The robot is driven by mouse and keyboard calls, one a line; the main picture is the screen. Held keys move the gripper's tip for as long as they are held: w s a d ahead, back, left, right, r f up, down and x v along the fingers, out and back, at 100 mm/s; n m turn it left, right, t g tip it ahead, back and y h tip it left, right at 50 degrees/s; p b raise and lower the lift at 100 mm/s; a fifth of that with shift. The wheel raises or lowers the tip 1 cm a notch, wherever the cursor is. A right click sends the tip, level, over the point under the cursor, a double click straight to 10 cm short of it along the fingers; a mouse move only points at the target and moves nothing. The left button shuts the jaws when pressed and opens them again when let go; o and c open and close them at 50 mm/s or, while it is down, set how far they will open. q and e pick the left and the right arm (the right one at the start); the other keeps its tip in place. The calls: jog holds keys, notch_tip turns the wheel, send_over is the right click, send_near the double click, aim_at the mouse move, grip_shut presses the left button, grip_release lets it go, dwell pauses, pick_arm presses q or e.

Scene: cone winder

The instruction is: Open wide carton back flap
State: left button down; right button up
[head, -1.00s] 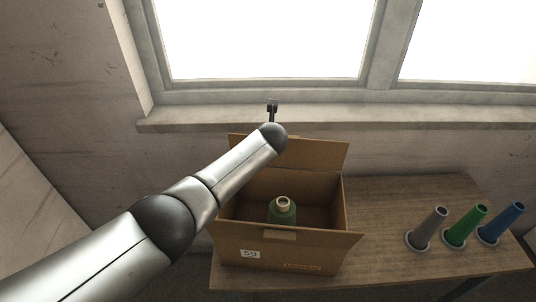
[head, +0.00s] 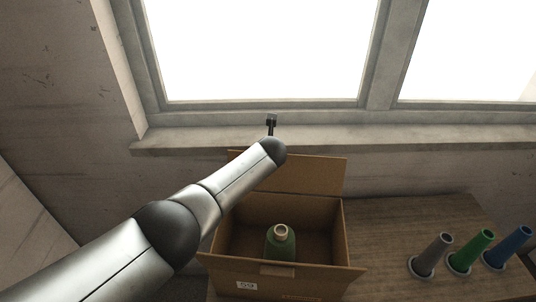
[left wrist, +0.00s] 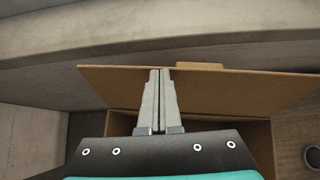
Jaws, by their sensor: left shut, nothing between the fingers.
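The wide carton (head: 335,245) stands on the wooden table with its top open. Its back flap (head: 315,173) stands up and leans back toward the wall. In the left wrist view the back flap (left wrist: 240,92) spans most of the picture, with a small tab on its top edge. My left gripper (head: 271,118) is above the back flap near the window sill. In the left wrist view my left gripper (left wrist: 158,72) is shut and empty, its fingertips in front of the flap's upper edge. I cannot tell whether they touch it. My right gripper is not in view.
A green cone with a pale top (head: 280,246) stands inside the carton. Grey (head: 431,255), green (head: 471,251) and blue (head: 507,248) cones stand in rings on the table (head: 400,222) at right. The window sill (head: 400,138) runs behind the carton.

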pick_arm(q)
jog(key=shift+r, duration=0.1)
jog(key=p+v, duration=0.4)
jog(key=v, duration=1.1)
jog(key=shift+p, duration=0.35)
jog(key=shift+s, duration=0.1)
